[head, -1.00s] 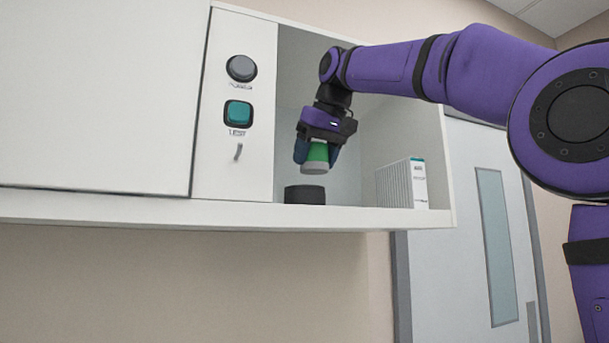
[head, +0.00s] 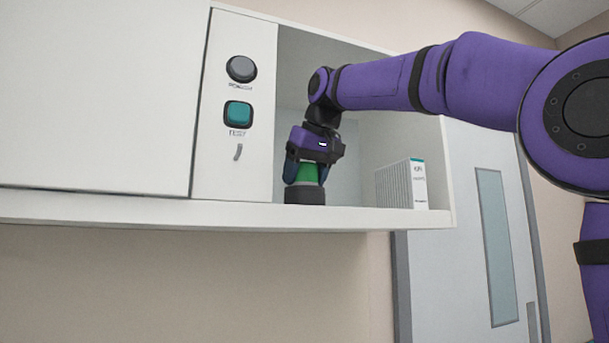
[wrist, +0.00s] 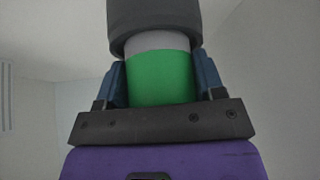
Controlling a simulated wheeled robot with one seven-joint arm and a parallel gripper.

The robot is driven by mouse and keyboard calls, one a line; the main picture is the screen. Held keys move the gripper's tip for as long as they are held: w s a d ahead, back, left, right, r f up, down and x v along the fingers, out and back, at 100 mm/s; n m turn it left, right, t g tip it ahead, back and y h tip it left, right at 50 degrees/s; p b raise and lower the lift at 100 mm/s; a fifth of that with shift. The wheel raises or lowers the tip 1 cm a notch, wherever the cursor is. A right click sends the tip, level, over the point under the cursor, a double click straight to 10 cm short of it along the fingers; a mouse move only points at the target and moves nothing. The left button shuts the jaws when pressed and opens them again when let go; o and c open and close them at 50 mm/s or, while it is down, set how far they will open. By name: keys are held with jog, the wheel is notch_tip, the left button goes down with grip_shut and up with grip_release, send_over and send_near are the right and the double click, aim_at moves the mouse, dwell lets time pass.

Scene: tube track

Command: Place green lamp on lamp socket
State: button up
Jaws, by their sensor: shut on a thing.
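The green lamp (head: 307,174) is upright between the fingers of my gripper (head: 306,184), inside the open compartment. It also shows in the wrist view as a green body (wrist: 160,78) with a grey end (wrist: 158,41). The dark round lamp socket (head: 304,197) stands on the compartment floor directly below the lamp. In the wrist view the lamp's grey end meets the dark socket (wrist: 152,22), in line with it; how far it sits inside cannot be told. My gripper (wrist: 160,80) is shut on the green lamp, one blue finger on each side.
A panel left of the compartment carries a dark grey button (head: 242,69), a teal button (head: 238,114) and a small grey lever (head: 238,152). A white ribbed box (head: 402,184) stands on the shelf to the right. Some floor is free between socket and box.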

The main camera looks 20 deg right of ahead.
jog(key=shift+f, duration=0.15)
jog(key=shift+f, duration=0.1)
jog(key=o, duration=0.8)
jog(key=shift+f, duration=0.2)
jog(key=shift+o, duration=0.7)
jog(key=shift+r, duration=0.4)
jog(key=v, duration=1.2)
jog(key=shift+r, duration=0.15)
jog(key=s+d+f, duration=0.2)
jog(key=s+f, duration=0.5)
jog(key=f, duration=0.8)
jog(key=s+d+f+m, duration=0.1)
jog(key=s+f, duration=0.5)
jog(key=f, duration=0.9)
jog(key=s+d+f+m+g+h, duration=0.1)
jog(key=s+f, duration=0.6)
jog(key=f, duration=0.8)
jog(key=shift+s+d+f, duration=0.35)
jog(key=shift+d, duration=0.5)
